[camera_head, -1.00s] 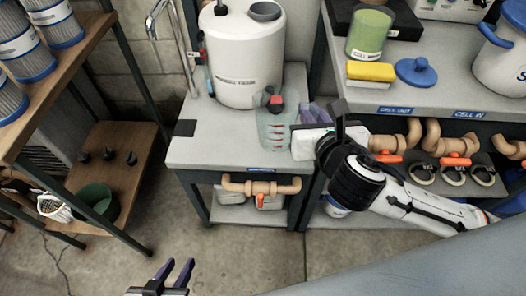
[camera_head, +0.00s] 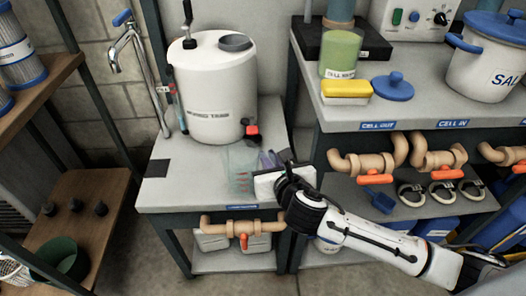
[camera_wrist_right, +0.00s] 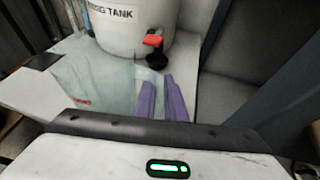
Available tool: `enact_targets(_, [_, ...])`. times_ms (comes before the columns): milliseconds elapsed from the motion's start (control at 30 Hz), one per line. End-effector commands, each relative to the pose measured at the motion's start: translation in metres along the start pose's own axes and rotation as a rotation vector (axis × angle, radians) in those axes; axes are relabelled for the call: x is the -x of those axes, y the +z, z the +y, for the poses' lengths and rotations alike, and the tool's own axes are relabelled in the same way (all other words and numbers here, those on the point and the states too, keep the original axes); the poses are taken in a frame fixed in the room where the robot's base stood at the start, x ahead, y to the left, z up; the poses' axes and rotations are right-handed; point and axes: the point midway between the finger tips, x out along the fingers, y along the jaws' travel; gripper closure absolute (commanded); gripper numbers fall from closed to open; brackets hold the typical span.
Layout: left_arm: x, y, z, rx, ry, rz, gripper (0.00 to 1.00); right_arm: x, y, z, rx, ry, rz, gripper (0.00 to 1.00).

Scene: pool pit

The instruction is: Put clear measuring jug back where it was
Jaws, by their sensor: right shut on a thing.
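The clear measuring jug (camera_head: 241,172) with red marks is at the front right of the small grey table (camera_head: 178,190), in front of the white tank. It also shows in the right wrist view (camera_wrist_right: 98,85), left of the purple fingers. My right gripper (camera_head: 268,160) comes in from the right and is shut on the jug at its right side; the exact grip point is hard to see. I cannot tell whether the jug's base touches the table top. My left gripper is not in view.
The white tank (camera_head: 216,95) with a red-handled tap (camera_head: 251,131) stands behind the jug. A black patch (camera_head: 158,168) lies on the table's left. A higher bench on the right carries a green jar (camera_head: 340,53), sponge (camera_head: 345,90) and white pot (camera_head: 484,68). Pipes run below.

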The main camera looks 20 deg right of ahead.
Motion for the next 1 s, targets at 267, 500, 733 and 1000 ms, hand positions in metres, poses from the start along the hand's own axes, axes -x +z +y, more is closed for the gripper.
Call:
enact_targets(267, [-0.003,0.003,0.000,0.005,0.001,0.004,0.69,-0.027,0.011,0.000,-0.002,-0.001,-0.003,1.00])
enact_targets(500, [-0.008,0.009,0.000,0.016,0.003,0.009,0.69,-0.054,0.006,0.000,-0.001,0.000,0.003,1.00])
enact_targets(733, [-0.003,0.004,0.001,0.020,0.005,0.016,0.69,-0.053,0.006,0.000,0.000,0.000,0.000,1.00])
enact_targets(1000, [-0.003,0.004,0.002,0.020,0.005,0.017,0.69,-0.054,0.002,0.000,0.001,0.000,0.001,0.80])
